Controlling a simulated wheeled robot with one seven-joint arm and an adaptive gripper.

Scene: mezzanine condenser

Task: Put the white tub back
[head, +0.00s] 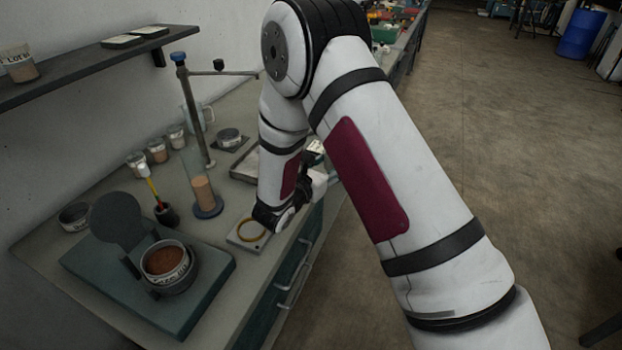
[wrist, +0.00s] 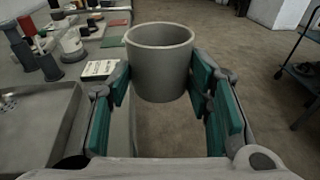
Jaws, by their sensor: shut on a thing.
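In the wrist view my gripper (wrist: 160,82) is shut on an open-topped, round tub (wrist: 160,85) that looks pale grey in this light. The tub is upright between the teal finger pads, and no contents show inside it. It is held out past the bench edge, over the floor side. In the head view my arm hides most of the gripper and the tub. A round dish of reddish-brown powder (head: 165,262) sits on the dark green device (head: 205,285) at the front left.
A pale square plate with a yellow ring (head: 248,234) lies near the bench edge. Several small labelled tubs (head: 158,150) stand along the wall, beside a stand with a tall rod (head: 192,110). A metal tray (wrist: 40,125) and a labelled box (wrist: 100,68) are left of the gripper. A shelf (head: 95,62) overhangs the bench.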

